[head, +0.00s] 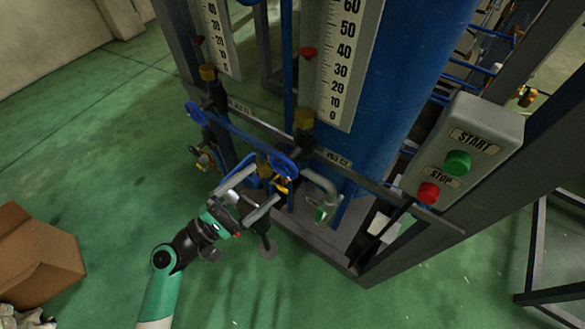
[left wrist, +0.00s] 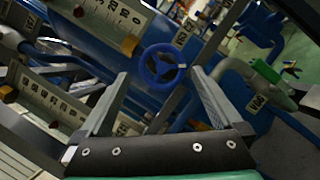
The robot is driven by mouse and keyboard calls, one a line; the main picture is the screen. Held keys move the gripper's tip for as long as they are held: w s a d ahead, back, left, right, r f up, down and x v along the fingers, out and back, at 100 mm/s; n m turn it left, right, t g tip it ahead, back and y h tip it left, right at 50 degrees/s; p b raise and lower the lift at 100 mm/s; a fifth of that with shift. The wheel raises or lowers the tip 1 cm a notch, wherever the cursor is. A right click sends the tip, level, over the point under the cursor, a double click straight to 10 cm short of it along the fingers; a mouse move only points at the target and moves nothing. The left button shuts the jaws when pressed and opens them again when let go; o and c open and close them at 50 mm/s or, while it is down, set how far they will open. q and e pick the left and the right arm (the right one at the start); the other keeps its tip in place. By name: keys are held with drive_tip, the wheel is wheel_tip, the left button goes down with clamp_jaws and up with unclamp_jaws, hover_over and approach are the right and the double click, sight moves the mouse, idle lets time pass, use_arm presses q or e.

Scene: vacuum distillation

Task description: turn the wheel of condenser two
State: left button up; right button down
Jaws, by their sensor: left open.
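A blue handwheel (head: 284,166) sits low on the front of the rig, near a plate (head: 333,159) whose label seems to end in C2. My left gripper (head: 264,184) is open just in front of this wheel, its two fingers pointing at it. In the left wrist view a spoked blue wheel (left wrist: 163,67) shows just beyond and between the tips of the open gripper (left wrist: 158,74). The fingers look apart from the wheel; whether either touches it I cannot tell. A second blue wheel (head: 196,113) is farther left. My right gripper is not in view.
A control box (head: 468,140) with green and red buttons is at the right. A bent grey pipe (head: 321,184) is right of the wheel. Blue columns and white scales rise behind. A cardboard box (head: 35,262) stands on open green floor at the left.

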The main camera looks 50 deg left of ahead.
sight(283, 166)
use_arm(q)
drive_tip(key=x, duration=0.4)
drive_tip(key=p+x, duration=0.1)
drive_tip(key=x, duration=0.6)
drive_tip(key=shift+w+d+r, duration=0.3)
drive_tip(key=shift+d, duration=0.05)
drive_tip(key=c, duration=1)
drive_tip(key=shift+o, duration=0.2)
